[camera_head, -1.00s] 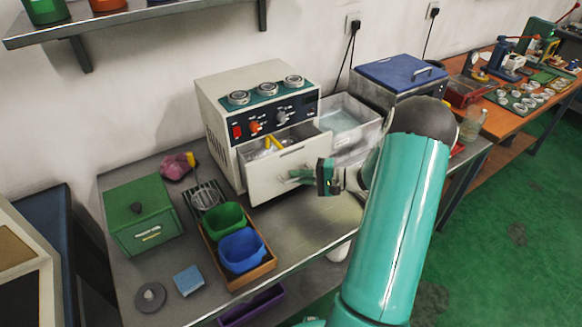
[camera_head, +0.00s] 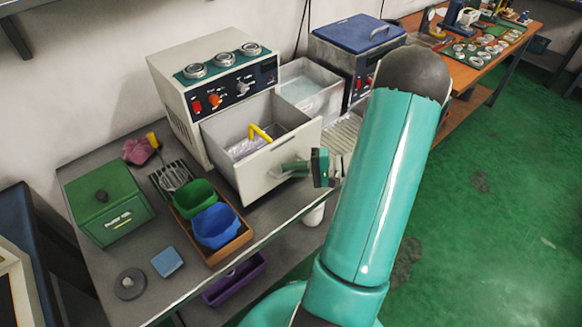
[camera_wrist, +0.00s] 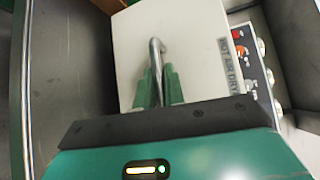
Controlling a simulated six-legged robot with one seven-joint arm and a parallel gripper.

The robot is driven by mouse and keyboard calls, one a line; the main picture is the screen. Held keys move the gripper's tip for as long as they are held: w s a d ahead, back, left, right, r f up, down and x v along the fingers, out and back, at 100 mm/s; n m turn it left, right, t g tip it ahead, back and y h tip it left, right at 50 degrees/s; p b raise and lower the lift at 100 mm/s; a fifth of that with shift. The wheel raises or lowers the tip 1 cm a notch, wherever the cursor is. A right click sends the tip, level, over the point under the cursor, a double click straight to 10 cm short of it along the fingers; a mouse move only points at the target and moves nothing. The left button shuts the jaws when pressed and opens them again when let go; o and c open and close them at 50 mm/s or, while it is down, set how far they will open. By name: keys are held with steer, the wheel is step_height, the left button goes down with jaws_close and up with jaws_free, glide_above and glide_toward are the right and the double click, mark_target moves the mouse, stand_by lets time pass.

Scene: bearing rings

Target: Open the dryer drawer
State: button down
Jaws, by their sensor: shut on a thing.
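The dryer (camera_head: 180,80) is a cream box with a dark control panel and round gauges on top. Its drawer (camera_head: 290,150) stands well out from the front, with a yellow-handled item (camera_head: 260,132) and clear material inside. My gripper (camera_head: 290,170) is at the drawer's front face. In the wrist view my gripper (camera_wrist: 157,88) has its green fingers shut around the metal bar handle (camera_wrist: 155,55) on the drawer front (camera_wrist: 190,45). The label beside the control panel reads as a hot air dryer. My arm hides part of the bench to the right.
A wooden tray with green (camera_head: 194,198) and blue (camera_head: 215,225) bins stands left of the drawer, close to it. A green box (camera_head: 108,203) sits at the bench's left. A clear tub (camera_head: 310,90) and blue-lidded machine (camera_head: 355,50) stand to the right. Green floor is open in front.

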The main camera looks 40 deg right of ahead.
steer(key=shift+d, duration=0.1)
steer(key=c, duration=1.5)
jaws_free()
steer(key=v, duration=1.3)
steer(key=shift+s+d, duration=0.25)
steer(key=shift+s, duration=0.05)
